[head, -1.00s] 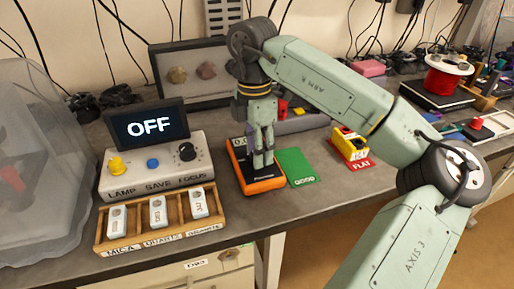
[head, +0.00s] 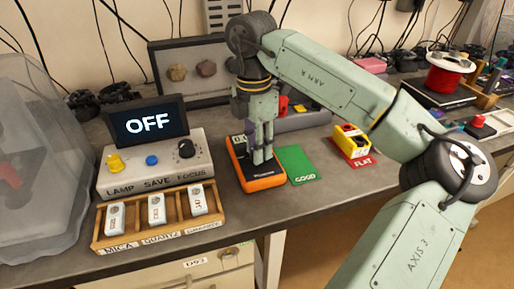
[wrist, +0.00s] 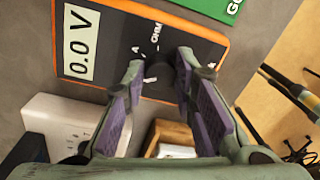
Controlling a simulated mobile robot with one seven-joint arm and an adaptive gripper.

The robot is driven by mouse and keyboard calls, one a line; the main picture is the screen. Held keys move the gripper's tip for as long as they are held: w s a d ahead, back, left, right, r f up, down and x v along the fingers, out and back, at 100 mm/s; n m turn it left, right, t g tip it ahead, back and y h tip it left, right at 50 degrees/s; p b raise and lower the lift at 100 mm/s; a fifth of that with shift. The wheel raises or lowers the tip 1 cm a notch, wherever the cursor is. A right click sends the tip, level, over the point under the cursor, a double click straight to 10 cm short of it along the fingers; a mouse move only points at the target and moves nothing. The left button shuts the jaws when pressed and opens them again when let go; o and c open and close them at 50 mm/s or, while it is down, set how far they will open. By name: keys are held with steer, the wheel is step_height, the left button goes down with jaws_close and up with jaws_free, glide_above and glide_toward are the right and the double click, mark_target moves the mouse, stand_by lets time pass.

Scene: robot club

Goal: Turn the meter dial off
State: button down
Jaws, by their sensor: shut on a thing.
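The meter (head: 262,184) is an orange-edged box with a dark face, lying on the bench. In the wrist view, the meter (wrist: 95,85) shows a display (wrist: 80,42) reading 0.0 V. Its black dial (wrist: 165,74) is near the other end of the face, with small white marks, including A and OHM, beside it. My gripper (wrist: 160,68) has its purple-padded fingers on either side of the dial and is shut on it. In the head view my gripper (head: 262,160) points down onto the meter and hides the dial. The dial's pointer setting is not clear.
A green GOOD card (head: 298,165) lies right of the meter, near a red FLAT card (head: 352,155) with yellow batteries. A grey control box (head: 150,172) with an OFF screen (head: 150,123) and a wooden tray (head: 125,241) stand left.

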steer(key=n+b, duration=0.2)
steer(key=n, duration=0.1)
steer(key=shift+f, duration=0.1)
steer(key=n+b, duration=0.1)
steer(key=n, duration=0.3)
steer(key=shift+a, duration=0.1)
steer(key=shift+n, duration=0.4)
steer(key=c, duration=1.3)
jaws_free()
steer(key=shift+r, duration=0.25)
step_height(320, 180, up, 12)
steer(key=shift+a, duration=0.35)
steer(key=shift+w+f, duration=0.1)
steer(key=shift+f, duration=0.05)
